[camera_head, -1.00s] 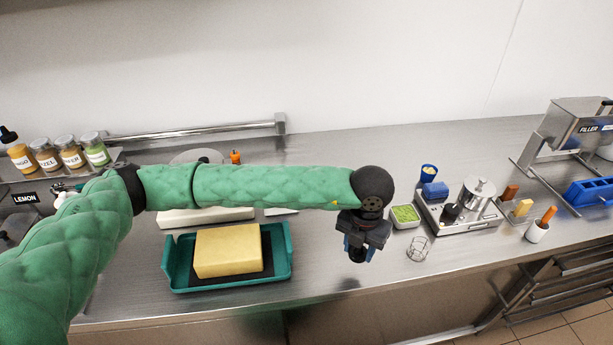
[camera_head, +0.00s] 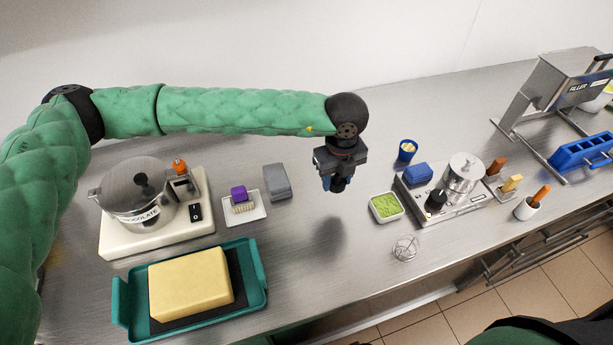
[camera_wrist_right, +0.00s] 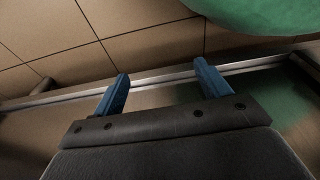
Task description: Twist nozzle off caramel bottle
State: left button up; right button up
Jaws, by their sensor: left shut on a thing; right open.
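My left gripper (camera_head: 337,180) hangs pointing down over the middle of the counter, below my green left arm. It is shut on a small dark thing (camera_head: 340,185), mostly hidden by the jaws; I cannot tell for sure that it is the nozzle. No caramel bottle can be made out in the head view. My right gripper (camera_wrist_right: 163,84) shows in the right wrist view, with its two blue fingers apart and nothing between them. It faces floor tiles and a metal edge.
On the left stand a chocolate pot (camera_head: 138,190) on a white warmer and a teal tray (camera_head: 120,310) with a yellow block. Counter below my left gripper is clear.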

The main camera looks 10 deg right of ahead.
pick_arm(q)
jog(key=p, duration=0.1)
send_over(316, 187)
notch_tip(316, 187, down, 4)
jog(key=shift+s+f, duration=0.1)
jog(key=shift+f, duration=2.2)
pick_arm(e)
jog(key=shift+s+d+f, duration=0.3)
jog(key=shift+d+f, duration=0.25)
jog(key=shift+d, duration=0.05)
jog(key=shift+s+d+f, duration=0.25)
jog(key=shift+d+f, duration=0.25)
jog(key=shift+d, duration=0.05)
pick_arm(q)
jog(key=shift+f, duration=0.1)
pick_arm(e)
jog(key=shift+a, duration=0.1)
